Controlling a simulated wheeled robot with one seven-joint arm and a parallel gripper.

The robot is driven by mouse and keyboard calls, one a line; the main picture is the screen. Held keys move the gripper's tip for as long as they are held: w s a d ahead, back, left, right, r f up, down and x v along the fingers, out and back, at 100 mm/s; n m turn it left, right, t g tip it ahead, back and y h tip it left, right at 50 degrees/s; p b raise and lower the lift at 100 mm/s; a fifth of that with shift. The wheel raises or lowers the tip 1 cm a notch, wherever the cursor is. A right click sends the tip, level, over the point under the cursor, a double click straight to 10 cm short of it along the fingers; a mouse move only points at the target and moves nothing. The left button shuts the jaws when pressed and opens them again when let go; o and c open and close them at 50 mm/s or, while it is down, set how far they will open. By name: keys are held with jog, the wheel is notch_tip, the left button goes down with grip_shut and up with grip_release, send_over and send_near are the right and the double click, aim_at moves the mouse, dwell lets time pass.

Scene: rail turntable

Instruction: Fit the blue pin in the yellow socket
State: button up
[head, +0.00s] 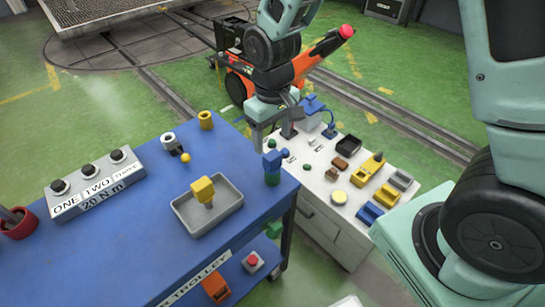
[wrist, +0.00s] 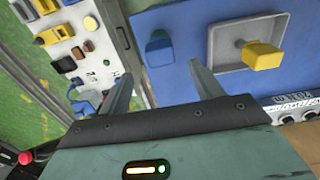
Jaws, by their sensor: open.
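The blue pin (head: 272,159) has a blocky blue head and stands upright at the right edge of the blue trolley top, apparently in a green socket (head: 272,180). It also shows in the wrist view (wrist: 158,50), beyond and between my fingertips. The yellow socket (head: 206,120), a short round piece with a dark opening, stands at the trolley's far edge and looks empty. My gripper (head: 274,138) is open and empty, pointing down near the blue pin; its two fingers (wrist: 160,72) are spread in the wrist view. I cannot tell the exact height gap to the pin.
A grey tray (head: 183,217) holds a yellow pin (head: 203,190). A white socket (head: 168,139) and a small yellow ball (head: 185,158) are near the far edge. A white cabinet (head: 335,225) with several small parts stands right of the trolley.

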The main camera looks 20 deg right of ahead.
aim_at(273, 154)
notch_tip(273, 154, down, 9)
jog(key=shift+f+p, duration=0.1)
jog(key=shift+p, duration=0.3)
jog(key=c, duration=1.2)
